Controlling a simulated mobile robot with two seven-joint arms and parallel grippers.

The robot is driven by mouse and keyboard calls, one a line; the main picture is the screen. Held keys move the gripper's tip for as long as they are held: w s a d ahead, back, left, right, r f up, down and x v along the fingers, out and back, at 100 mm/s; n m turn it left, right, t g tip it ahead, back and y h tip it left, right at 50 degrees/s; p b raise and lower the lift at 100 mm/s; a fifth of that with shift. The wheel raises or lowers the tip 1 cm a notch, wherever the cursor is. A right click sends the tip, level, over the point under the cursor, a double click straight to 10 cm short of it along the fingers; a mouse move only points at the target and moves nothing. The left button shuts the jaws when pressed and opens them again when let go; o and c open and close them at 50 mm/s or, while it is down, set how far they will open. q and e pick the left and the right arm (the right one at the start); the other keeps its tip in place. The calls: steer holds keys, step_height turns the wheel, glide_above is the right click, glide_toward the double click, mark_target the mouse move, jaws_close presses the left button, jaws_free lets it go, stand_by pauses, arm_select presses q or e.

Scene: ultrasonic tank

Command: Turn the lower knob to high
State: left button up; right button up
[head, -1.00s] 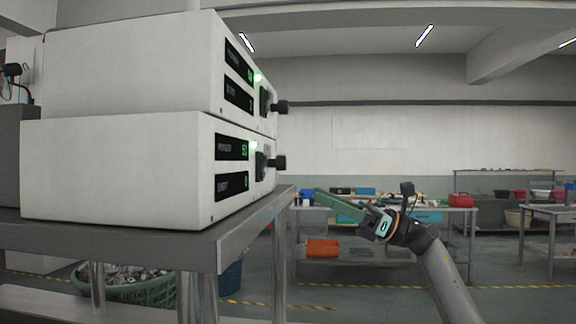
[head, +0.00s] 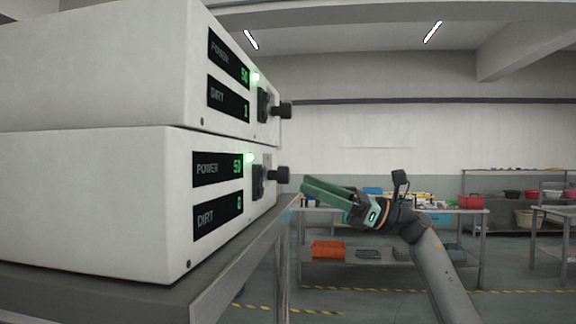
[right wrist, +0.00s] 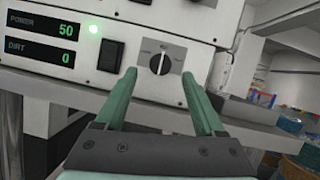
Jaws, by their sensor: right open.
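Two white control boxes are stacked on a grey table, each with a black knob on its front face. The lower knob (head: 278,174) sits on the lower box (head: 90,200). It also shows in the right wrist view (right wrist: 159,64), with its white pointer line close to upright on a grey dial plate. The lower display (right wrist: 40,40) reads POWER 50 and DIRT 0. My right gripper (head: 303,187) is open with green fingers, to the right of the lower knob. In the right wrist view its fingers (right wrist: 160,82) point toward the knob, one either side, apparently short of it. My left gripper is out of view.
The upper box (head: 100,70) has its own knob (head: 281,110) directly above. A black switch (right wrist: 110,55) is left of the lower knob. The grey table edge (head: 245,262) runs below the boxes. Open floor and benches (head: 395,205) lie behind my right arm.

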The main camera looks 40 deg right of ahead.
mark_target(288, 176)
steer(key=p+x, duration=0.2)
steer(key=x, duration=0.4)
steer(key=shift+c, duration=0.3)
jaws_close()
